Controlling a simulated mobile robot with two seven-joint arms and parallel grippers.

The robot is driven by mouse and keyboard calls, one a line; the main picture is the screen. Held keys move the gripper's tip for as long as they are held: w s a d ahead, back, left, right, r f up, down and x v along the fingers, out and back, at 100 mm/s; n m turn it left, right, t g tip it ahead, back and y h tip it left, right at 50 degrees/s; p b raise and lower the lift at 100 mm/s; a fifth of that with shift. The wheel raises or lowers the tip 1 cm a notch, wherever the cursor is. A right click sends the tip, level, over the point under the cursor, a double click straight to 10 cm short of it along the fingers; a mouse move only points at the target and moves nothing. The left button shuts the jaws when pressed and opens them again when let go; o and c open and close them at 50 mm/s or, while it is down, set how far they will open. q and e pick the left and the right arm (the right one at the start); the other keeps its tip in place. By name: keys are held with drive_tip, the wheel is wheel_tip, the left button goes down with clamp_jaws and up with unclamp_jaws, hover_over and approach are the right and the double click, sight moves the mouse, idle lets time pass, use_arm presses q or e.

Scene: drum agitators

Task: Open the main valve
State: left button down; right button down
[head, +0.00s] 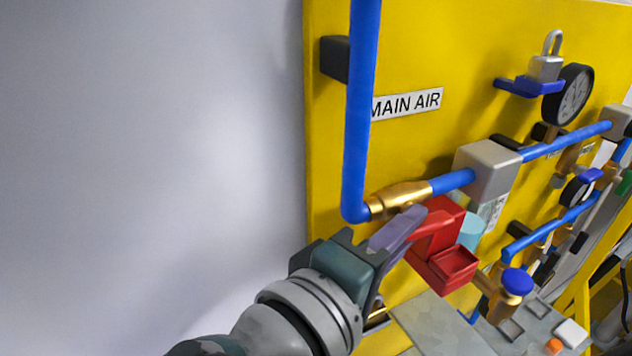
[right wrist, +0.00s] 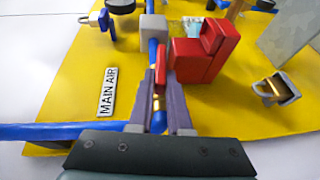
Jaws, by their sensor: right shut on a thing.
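The main valve has a brass body (head: 400,197) on the blue pipe below the "MAIN AIR" label (head: 407,103). My right gripper (head: 408,232) reaches in from the lower left. Its fingers are closed on the red handle. In the right wrist view, a narrow red strip of the handle (right wrist: 161,62) lies between the fingertips (right wrist: 162,90), with brass visible between the fingers. The fingers hide part of the handle and valve. My left gripper is not in view.
A grey block (head: 488,168) sits on the pipe right of the valve. A vertical blue pipe (head: 360,110) stands close above the gripper. A gauge (head: 570,95) and padlock (head: 546,66) are farther right. The area left of the yellow panel (head: 440,50) is clear.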

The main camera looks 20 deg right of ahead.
drive_tip(key=shift+f+n+t+h+b, duration=0.25)
drive_tip(key=shift+n+t+h+b, duration=0.05)
drive_tip(key=shift+h+b, duration=0.3)
drive_tip(key=c, duration=0.9)
unclamp_jaws()
drive_tip(key=shift+o, duration=0.2)
